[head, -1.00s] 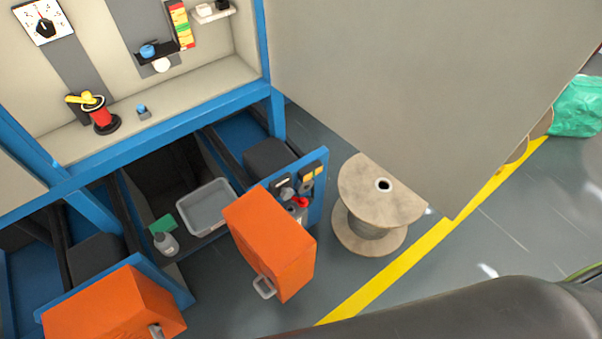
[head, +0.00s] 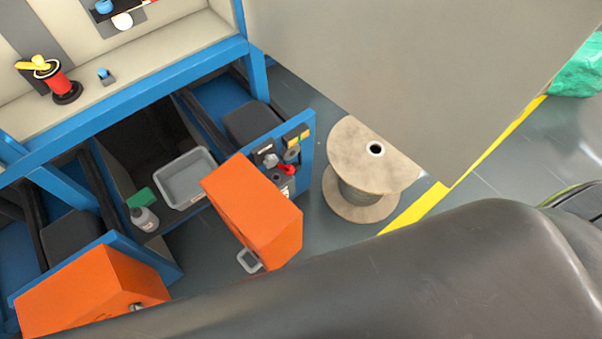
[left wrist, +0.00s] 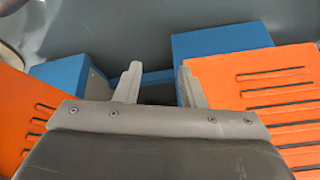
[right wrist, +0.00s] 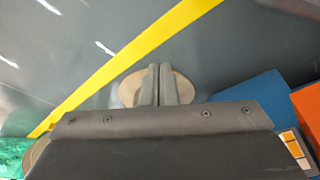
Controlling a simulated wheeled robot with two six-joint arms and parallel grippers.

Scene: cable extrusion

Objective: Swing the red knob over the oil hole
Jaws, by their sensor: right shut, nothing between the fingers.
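A small red knob (head: 286,169) shows on the blue panel behind the orange cover (head: 255,212) in the head view, among grey fittings. The oil hole cannot be made out. My left gripper (left wrist: 158,80) shows in the left wrist view with its two fingers apart and nothing between them; orange slotted covers and blue frames lie beyond it. My right gripper (right wrist: 160,68) shows in the right wrist view with its fingers together and empty, in front of the wooden spool. Neither gripper shows in the head view, and neither touches the knob.
A wooden cable spool (head: 352,158) stands on the grey floor right of the blue panel (head: 304,150). A large grey panel (head: 410,60) fills the upper right. A grey tray (head: 187,178) and a small bottle (head: 144,219) sit in the open bay. My dark arm covers the lower right.

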